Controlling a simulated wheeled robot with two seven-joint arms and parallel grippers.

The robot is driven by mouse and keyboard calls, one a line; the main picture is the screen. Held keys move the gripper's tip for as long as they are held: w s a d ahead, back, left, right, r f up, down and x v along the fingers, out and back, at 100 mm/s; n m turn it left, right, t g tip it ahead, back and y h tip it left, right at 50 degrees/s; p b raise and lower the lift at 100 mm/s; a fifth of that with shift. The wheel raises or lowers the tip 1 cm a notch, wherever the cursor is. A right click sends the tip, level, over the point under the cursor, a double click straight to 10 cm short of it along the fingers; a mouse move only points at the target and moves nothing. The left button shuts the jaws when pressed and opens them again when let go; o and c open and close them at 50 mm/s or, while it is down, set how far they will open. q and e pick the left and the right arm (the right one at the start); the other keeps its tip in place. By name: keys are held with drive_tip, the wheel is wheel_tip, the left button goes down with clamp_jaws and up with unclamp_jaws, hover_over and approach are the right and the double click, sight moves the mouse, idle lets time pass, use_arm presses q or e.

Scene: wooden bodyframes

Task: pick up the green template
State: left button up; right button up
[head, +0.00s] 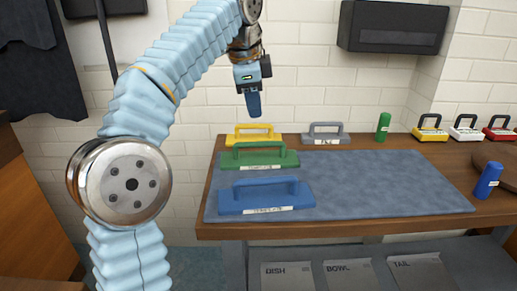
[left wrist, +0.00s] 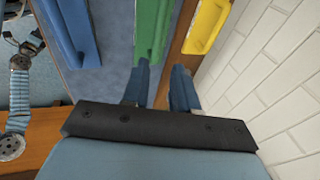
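The green template (head: 258,160), a bar with a raised handle and a white label, lies on the blue-grey mat between the blue and yellow templates. In the left wrist view the green template (left wrist: 152,30) is just beyond my fingertips. My left gripper (head: 253,108) points down above and behind the templates, clear of them in the head view. In the left wrist view my left gripper (left wrist: 160,85) has its two blue fingers apart with nothing between them. My right gripper cannot be made out in either view.
The blue template (head: 265,200) lies in front, the yellow template (head: 252,138) behind, and the grey template (head: 325,138) at back right. A green cylinder (head: 383,127) and blue cylinder (head: 488,181) stand farther right. The mat's right part (head: 390,185) is clear. A brick wall (head: 300,95) is behind.

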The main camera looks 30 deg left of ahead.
use_arm(q)
hover_over(259, 144)
drive_tip(key=f, duration=0.7)
drive_tip(key=shift+s+d+f, duration=0.1)
drive_tip(key=shift+s, duration=0.25)
drive_tip(key=x, duration=0.5)
drive_tip(key=shift+s+f, duration=0.15)
drive_tip(key=shift+f, duration=0.3)
drive_tip(key=shift+c, duration=0.4)
clamp_jaws()
